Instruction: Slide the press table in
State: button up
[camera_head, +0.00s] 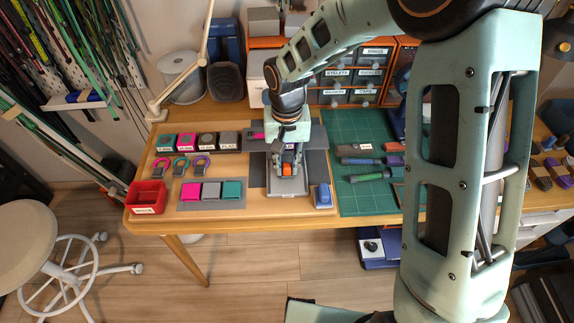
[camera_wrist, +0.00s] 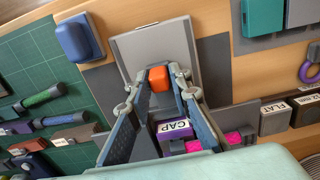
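The press table is a flat light-grey plate (camera_head: 289,187) in front of the press, near the bench's front edge; it also fills the upper middle of the wrist view (camera_wrist: 185,45). A small orange block (camera_wrist: 158,78) stands at its inner end. My gripper (camera_head: 288,166) is over this end, pointing down. In the wrist view my gripper (camera_wrist: 156,80) has its two fingers apart, one on each side of the orange block, with gaps showing. A purple block marked CAP (camera_wrist: 174,129) shows lower, between the fingers. The press behind is largely hidden by my arm.
A blue block (camera_head: 322,194) sits right of the plate. A grey tray with pink, grey and teal blocks (camera_head: 211,190) is at left, near a red bin (camera_head: 147,197). A green mat (camera_head: 352,130) with tools lies at right.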

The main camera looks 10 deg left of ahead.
jog(key=shift+o, duration=1.4)
notch_tip(320, 180, up, 12)
